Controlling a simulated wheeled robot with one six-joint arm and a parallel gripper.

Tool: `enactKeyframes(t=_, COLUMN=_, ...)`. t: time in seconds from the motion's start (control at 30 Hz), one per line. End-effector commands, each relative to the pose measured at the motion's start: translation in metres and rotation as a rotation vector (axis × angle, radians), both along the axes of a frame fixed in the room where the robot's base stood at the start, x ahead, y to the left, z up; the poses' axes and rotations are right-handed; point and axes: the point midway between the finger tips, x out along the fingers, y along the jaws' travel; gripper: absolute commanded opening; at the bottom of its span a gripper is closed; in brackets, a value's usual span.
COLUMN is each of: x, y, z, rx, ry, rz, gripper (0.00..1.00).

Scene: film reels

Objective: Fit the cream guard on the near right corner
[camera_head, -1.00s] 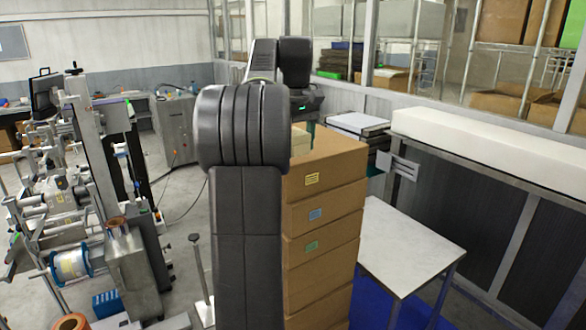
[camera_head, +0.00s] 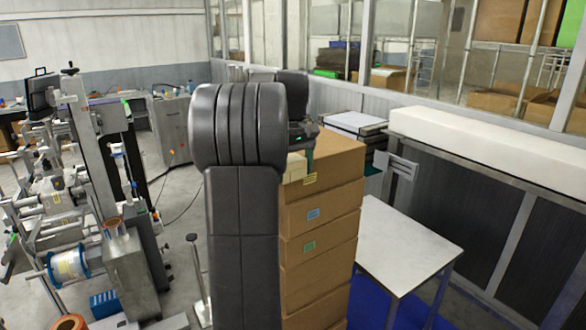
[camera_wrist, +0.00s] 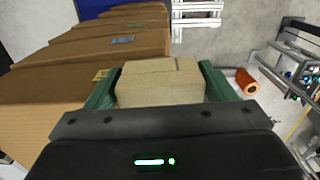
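The cream guard (camera_wrist: 160,82) is a pale block between the two green fingers of my gripper (camera_wrist: 160,88) in the wrist view. The fingers are closed against its sides. In the head view, the guard (camera_head: 294,168) shows at the left front top corner of the box stack (camera_head: 318,215), partly hidden by my arm. My gripper (camera_head: 307,150) is just above that corner. In the wrist view, the stack (camera_wrist: 60,70) lies left of the guard, very close to it. I cannot tell whether guard and cardboard touch.
A white table (camera_head: 410,245) stands right of the stack, on a blue floor area. A machine with spools (camera_head: 70,265) stands at the left. An orange-brown roll (camera_wrist: 246,80) shows right of my gripper in the wrist view.

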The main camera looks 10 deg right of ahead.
Motion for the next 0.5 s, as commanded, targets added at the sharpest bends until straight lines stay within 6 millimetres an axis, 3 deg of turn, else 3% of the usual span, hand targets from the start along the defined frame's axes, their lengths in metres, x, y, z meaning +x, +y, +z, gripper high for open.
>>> enactKeyframes(t=0.33, x=0.0, y=0.0, z=0.002, rx=-0.001, ry=-0.001, rz=0.0, gripper=0.89)
enactKeyframes(t=0.5, x=0.001, y=0.0, z=0.016, rx=-0.001, ry=-0.004, rz=0.0, gripper=0.89)
